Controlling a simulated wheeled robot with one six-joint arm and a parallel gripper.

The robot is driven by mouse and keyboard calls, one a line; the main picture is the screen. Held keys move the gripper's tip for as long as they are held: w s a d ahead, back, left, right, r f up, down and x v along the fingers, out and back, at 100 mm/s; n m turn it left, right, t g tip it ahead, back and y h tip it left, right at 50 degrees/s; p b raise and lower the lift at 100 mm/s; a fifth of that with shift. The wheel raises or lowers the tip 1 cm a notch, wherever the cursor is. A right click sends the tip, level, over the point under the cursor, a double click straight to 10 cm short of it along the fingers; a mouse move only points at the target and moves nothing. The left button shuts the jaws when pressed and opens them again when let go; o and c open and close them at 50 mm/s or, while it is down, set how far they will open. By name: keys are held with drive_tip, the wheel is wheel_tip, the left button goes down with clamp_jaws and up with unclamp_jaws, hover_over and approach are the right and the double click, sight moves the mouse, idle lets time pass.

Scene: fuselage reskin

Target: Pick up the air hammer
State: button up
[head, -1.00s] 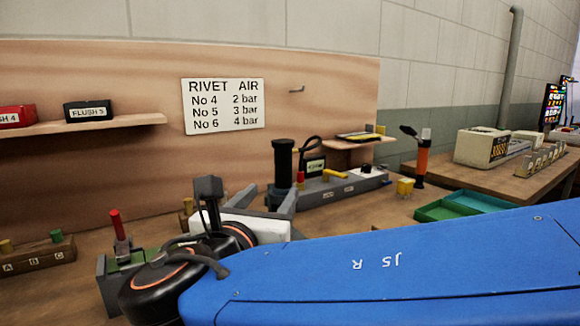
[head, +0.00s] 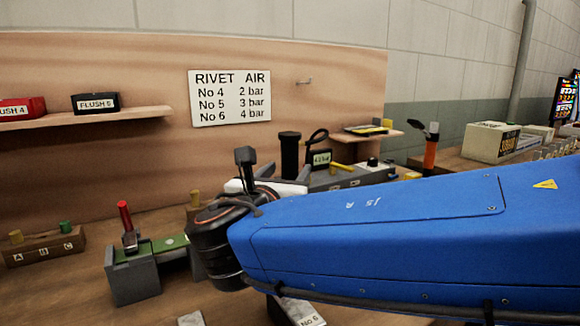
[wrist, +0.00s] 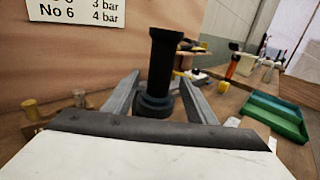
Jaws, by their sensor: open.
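A black upright cylinder (head: 290,152) with a wider top, most likely the air hammer, stands on the bench behind my wrist in the head view. In the wrist view the black cylinder (wrist: 162,65) stands ahead with a wider collar low down. My gripper (wrist: 159,80) is open, its two grey fingers lying to the left and right of the cylinder's lower part. I see gaps beside the collar, and no grip on it. The cylinder's foot is hidden behind the front edge of my gripper.
A grey regulator block (head: 345,177) with a gauge stands right of the cylinder. An orange-handled tool (head: 430,152) stands farther right. Green trays (wrist: 272,118) lie at the right. A red-handled tool (head: 124,214) stands on a grey and green fixture at the left.

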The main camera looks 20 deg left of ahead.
sight(288, 169)
drive_tip(key=shift+w+a, duration=0.15)
drive_tip(key=shift+w, duration=1.35)
drive_tip(key=c, duration=1.2)
drive_tip(key=shift+r, duration=0.15)
drive_tip(key=shift+c, duration=0.2)
wheel_tip(288, 169, up, 18)
